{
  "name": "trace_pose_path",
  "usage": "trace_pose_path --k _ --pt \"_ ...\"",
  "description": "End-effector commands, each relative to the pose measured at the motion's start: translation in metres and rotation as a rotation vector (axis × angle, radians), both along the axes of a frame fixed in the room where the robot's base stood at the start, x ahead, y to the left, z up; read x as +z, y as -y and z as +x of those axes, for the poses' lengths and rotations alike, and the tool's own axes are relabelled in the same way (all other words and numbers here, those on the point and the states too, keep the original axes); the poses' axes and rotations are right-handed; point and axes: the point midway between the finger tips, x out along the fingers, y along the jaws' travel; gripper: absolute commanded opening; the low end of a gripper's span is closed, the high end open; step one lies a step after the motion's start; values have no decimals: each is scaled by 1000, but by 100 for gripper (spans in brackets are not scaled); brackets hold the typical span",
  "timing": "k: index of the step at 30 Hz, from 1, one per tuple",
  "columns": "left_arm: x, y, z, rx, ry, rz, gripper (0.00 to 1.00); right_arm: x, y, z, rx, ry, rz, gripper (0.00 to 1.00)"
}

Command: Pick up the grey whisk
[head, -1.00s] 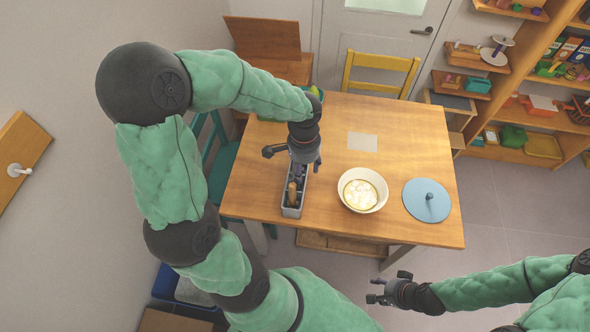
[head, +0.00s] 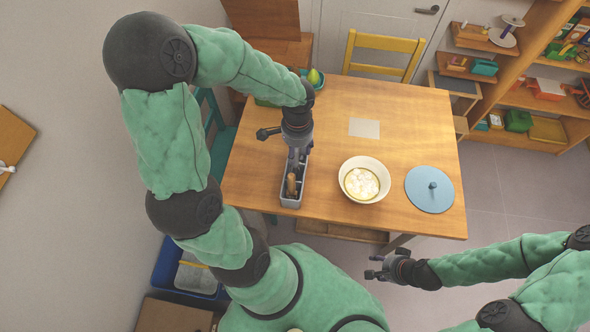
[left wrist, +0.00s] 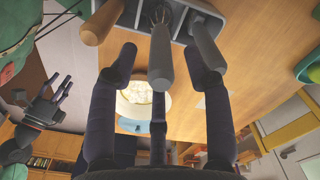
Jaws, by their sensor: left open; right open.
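In the left wrist view the grey whisk (left wrist: 160,58) lies in a compartment of the grey utensil tray (left wrist: 232,14), its wire loops in the tray and its pale handle pointing toward my gripper. My left gripper (left wrist: 159,75) is open, with dark fingers on both sides of the whisk's handle; I cannot tell whether they touch it. A wooden-handled utensil (left wrist: 102,22) and a darker grey-handled one (left wrist: 207,45) flank the whisk. In the head view my left gripper (head: 298,154) is over the far part of the tray (head: 290,203) and hides the whisk. My right gripper (head: 374,268) is open and empty, off the table's front edge.
On the wooden table (head: 325,215) stand a cream bowl (head: 347,168) with pale contents and a blue lid (head: 430,198) to the right. A paper square (head: 364,128) lies behind. A yellow chair (head: 384,48) is at the far side. The table between tray and bowl is clear.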

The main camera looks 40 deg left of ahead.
Motion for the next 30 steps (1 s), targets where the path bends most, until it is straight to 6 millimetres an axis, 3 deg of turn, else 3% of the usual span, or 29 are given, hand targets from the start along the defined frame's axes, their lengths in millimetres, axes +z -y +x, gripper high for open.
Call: trace_pose_path --k 7,17,23,30 --pt "-37 -4 -5 -1 -3 -1 50 -14 0 0 0 0 0 47" --pt "-42 -4 -5 0 -1 -2 50 -15 0 0 0 0 0 47" --pt "-42 -4 -5 0 -1 -2 0 -15 0 0 0 0 0 47" --pt "-42 -4 -5 0 0 -1 0 -15 0 0 0 0 0 47"
